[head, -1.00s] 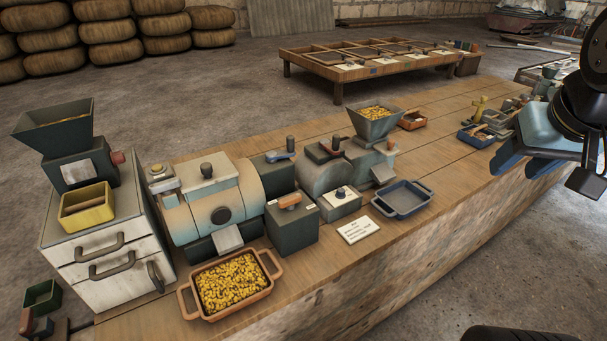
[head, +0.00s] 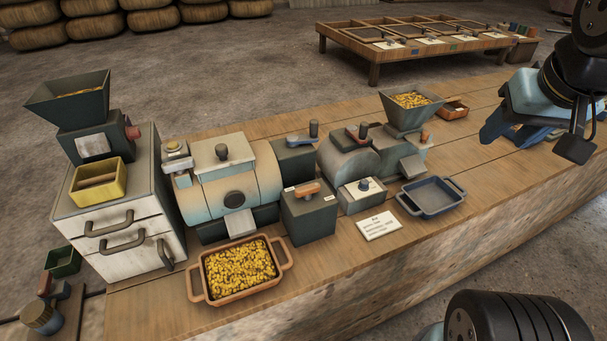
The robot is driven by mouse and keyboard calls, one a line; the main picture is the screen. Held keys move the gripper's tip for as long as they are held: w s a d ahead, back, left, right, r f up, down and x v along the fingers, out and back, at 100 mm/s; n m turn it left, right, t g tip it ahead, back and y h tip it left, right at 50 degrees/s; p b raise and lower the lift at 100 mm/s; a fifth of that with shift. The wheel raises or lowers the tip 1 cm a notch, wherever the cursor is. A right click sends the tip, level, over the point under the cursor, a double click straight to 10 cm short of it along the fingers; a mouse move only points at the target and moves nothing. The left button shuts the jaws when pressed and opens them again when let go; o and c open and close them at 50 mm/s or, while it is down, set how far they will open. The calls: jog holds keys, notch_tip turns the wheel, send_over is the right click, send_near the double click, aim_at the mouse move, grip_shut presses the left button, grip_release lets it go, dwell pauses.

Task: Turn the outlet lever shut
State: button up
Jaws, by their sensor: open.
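Several levers show on the machines along the bench, and I cannot tell for certain which is the outlet lever. One with a blue arm and dark knob (head: 301,139) sits on a dark box behind the round-bodied machine (head: 228,185). One with a reddish base (head: 357,133) sits on the grey machine (head: 350,160) further right. An orange handle (head: 307,189) lies across the top of a dark front box (head: 309,218). My gripper (head: 520,138) is at the upper right, open, over the far end of the bench and apart from all these levers. Its fingertips are partly hidden.
An orange tray of yellow pieces (head: 202,296) stands at the bench's front edge. An empty blue-grey tray (head: 433,211) and a white card (head: 379,225) lie further right. A white drawer cabinet (head: 120,240) stands at left. Bare bench top shows in front of the machines.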

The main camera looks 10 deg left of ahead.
jog(key=shift+a, duration=0.25)
jog(key=m+g+y, duration=0.4)
jog(key=m+g, duration=0.4)
jog(key=m, duration=0.4)
send_over(307, 188)
jog(key=w+d, duration=0.3)
jog(key=d, duration=0.2)
notch_tip(307, 188, down, 12)
jog(key=x, duration=1.3)
jog(key=shift+w+f, duration=0.1)
jog(key=shift+f, duration=0.25)
jog(key=shift+c, duration=0.3)
grip_shut()
jog(key=shift+a, duration=0.15)
jog(key=shift+n, duration=0.3)
